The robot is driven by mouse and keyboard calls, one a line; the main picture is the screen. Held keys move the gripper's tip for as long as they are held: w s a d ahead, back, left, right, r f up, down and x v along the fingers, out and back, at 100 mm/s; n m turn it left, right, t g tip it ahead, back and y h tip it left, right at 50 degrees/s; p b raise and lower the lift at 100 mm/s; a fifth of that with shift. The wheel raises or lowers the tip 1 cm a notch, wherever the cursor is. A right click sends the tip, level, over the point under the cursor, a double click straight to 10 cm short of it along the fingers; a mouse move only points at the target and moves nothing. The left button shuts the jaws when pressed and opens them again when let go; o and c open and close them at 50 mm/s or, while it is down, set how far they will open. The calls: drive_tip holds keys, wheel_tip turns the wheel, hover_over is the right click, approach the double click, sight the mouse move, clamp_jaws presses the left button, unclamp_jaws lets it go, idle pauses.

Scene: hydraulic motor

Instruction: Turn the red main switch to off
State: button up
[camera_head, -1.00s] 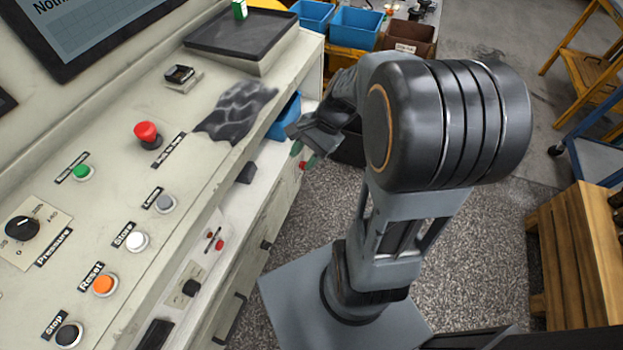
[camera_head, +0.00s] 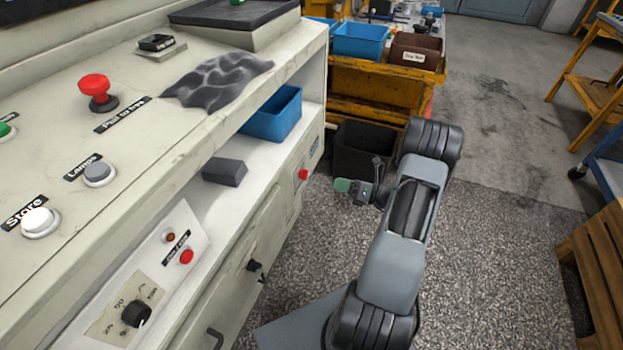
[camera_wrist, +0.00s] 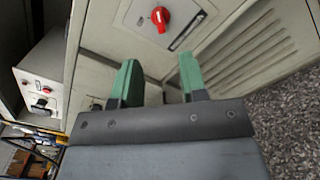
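The red main switch (camera_wrist: 160,17) is a rotary knob on a pale cabinet panel, at the top of the wrist view. In the head view a small red knob, which looks like the same switch (camera_head: 303,174), sits on the cabinet front near its far end. My gripper (camera_wrist: 158,72) is open and empty, with its two green fingers apart. The switch lies beyond the fingertips, roughly between them in the picture, and is not touched. In the head view my gripper (camera_head: 350,187) is right of the cabinet, pointing left towards it; its fingers overlap there.
The control desk (camera_head: 160,122) has a red mushroom button (camera_head: 97,90) and other buttons on top. A blue bin (camera_head: 273,115) and a dark block (camera_head: 225,171) are on the shelf. A black bin (camera_head: 365,150) stands behind my gripper.

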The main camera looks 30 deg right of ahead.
sight(304, 175)
drive_tip(key=b+x, duration=0.1)
drive_tip(key=x, duration=0.9)
drive_tip(key=shift+a+b, duration=0.2)
drive_tip(key=shift+b, duration=0.2)
drive_tip(key=shift+w, duration=0.1)
drive_tip(key=shift+c, duration=0.2)
clamp_jaws()
